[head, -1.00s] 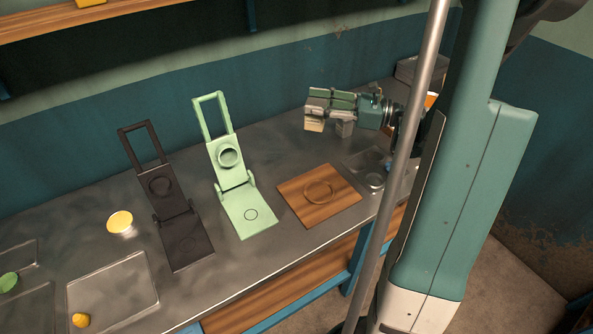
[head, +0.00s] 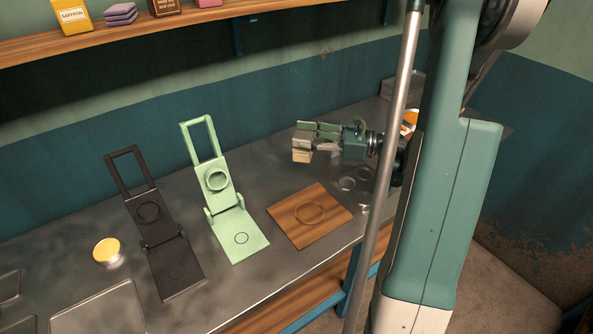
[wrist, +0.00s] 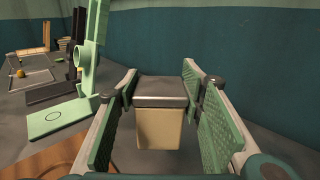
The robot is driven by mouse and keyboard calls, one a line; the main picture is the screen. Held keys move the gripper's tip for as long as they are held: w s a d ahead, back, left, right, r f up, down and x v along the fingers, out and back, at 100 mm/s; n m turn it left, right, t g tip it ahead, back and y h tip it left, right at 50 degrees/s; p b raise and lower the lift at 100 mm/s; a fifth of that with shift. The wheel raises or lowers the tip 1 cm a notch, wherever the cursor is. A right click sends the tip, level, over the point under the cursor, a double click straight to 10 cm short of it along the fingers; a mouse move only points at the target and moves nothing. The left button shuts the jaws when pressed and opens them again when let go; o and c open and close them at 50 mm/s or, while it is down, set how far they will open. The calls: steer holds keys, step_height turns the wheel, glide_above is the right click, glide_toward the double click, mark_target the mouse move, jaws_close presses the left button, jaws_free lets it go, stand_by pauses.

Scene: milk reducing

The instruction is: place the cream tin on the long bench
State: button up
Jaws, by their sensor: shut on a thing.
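The cream tin (head: 301,156) is a small box with a cream body and a dark metallic top. It also shows upright in the wrist view (wrist: 160,128), between the green-padded fingers. My gripper (head: 306,141) is shut on the tin, with its fingers on either side near the top. In the head view the tin appears behind the wooden board, over the back part of the long grey metal bench (head: 285,178). I cannot tell whether its base touches the bench.
A wooden board (head: 335,205) with a ring lies in front of the gripper. A pale green press (head: 233,215) and a dark press (head: 170,262) stand to the left. A yellow-topped round tin (head: 107,252) is further left. A wooden shelf (head: 190,27) runs above.

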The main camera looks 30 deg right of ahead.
mark_target(304, 157)
steer(key=shift+f+b, duration=0.6)
steer(key=shift+f, duration=1.95)
steer(key=shift+f+b, duration=0.55)
steer(key=shift+f, duration=1.35)
steer(key=shift+f, duration=0.15)
steer(key=o, duration=1)
steer(key=shift+o, duration=0.3)
steer(key=shift+s+d+r, duration=0.1)
steer(key=shift+r, duration=0.1)
steer(key=shift+p+v, duration=1.1)
steer(key=shift+v, duration=4.75)
